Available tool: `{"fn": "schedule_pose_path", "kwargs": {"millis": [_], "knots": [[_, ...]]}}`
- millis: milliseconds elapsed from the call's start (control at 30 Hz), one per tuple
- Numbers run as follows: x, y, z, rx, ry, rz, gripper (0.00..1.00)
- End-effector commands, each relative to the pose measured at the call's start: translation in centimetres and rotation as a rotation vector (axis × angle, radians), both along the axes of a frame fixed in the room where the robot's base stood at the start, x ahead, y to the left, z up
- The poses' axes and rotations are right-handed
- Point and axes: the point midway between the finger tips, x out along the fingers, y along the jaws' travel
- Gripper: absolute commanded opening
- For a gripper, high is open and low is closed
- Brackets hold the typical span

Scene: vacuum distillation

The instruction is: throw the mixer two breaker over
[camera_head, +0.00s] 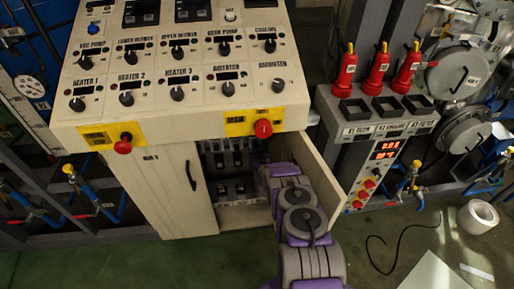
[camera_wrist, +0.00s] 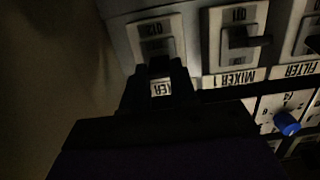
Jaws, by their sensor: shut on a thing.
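In the wrist view, a breaker marked Q12 (camera_wrist: 155,32) sits at the left end of a row, its label upside down and mostly covered. Only the letters "ER" show past my gripper (camera_wrist: 160,72). My dark gripper is at this breaker's lever and shut on it; the fingertips hide most of the lever. The mixer 1 breaker (camera_wrist: 238,35), marked Q11, is just to the right, with its black lever sticking out and clear of my gripper. In the head view my arm reaches into the open cabinet (camera_head: 232,170), and my gripper is hidden there.
The open cabinet door (camera_head: 318,160) stands right of my arm. The filter breaker (camera_wrist: 300,35) and a blue knob (camera_wrist: 287,124) are close by in the wrist view. Above the cabinet is the control panel (camera_head: 180,75) with a red button (camera_head: 263,129) on its front edge.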

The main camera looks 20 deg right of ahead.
Motion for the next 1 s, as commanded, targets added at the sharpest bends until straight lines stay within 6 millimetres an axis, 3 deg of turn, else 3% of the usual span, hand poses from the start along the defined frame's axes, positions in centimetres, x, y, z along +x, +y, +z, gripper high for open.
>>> {"fn": "schedule_pose_path", "kwargs": {"millis": [300,667,700,933,1000], "knots": [[-0.14,0.05,-0.85,-0.032,-0.111,0.001,0.00],[-0.20,0.04,-0.82,-0.036,-0.121,0.000,0.00],[-0.20,0.04,-0.83,-0.036,-0.120,0.000,0.30],[-0.21,0.04,-0.76,-0.036,-0.121,0.001,0.52],[-0.20,0.04,-0.74,-0.036,-0.122,0.001,0.53]]}}
